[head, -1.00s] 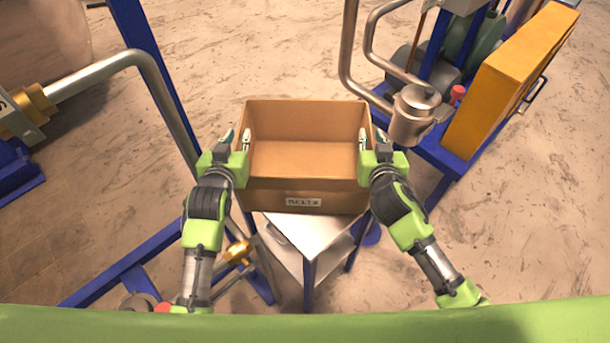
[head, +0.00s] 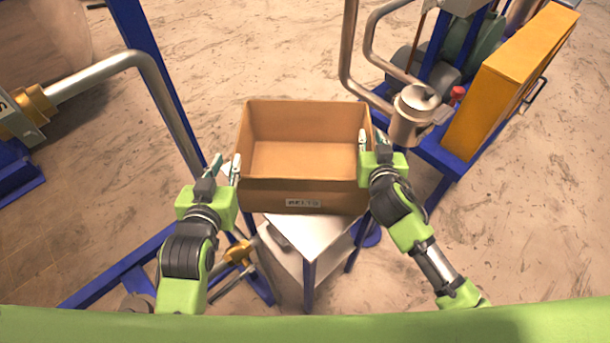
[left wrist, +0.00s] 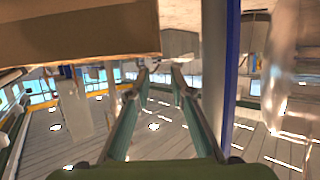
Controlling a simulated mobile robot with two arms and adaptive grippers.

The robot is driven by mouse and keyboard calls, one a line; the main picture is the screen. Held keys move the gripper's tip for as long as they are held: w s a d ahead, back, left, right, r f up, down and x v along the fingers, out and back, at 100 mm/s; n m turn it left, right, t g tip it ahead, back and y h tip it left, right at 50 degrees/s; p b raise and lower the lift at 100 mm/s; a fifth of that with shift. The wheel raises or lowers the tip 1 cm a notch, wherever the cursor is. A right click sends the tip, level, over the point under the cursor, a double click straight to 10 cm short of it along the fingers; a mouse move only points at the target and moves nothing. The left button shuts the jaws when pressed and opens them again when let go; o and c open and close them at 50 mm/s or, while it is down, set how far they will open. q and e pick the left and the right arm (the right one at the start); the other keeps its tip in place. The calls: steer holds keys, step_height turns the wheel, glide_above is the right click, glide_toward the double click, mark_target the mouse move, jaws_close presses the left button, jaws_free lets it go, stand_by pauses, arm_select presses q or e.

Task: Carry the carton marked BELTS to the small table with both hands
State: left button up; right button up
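The open, empty brown carton (head: 303,188) has a small, blurred label on its near side. It appears to rest upright on the small metal-topped table (head: 308,236), hiding most of its top. My left gripper (head: 225,168) is open and empty, just left of the carton's near left corner and apart from it. In the left wrist view its fingers (left wrist: 160,85) are spread with nothing between them, and the carton (left wrist: 75,32) is at upper left. My right gripper (head: 371,140) has one finger inside and one outside the carton's right wall, with a gap between them.
A blue-framed cart with a steel vessel (head: 415,112) and a yellow box (head: 510,80) stands close to the right. A steel pipe (head: 165,95) and a blue post (head: 150,45) stand to the left. The floor behind the carton is clear.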

arm_select(q)
steer(key=shift+s, duration=0.1)
arm_select(e)
steer(key=v, duration=1.2)
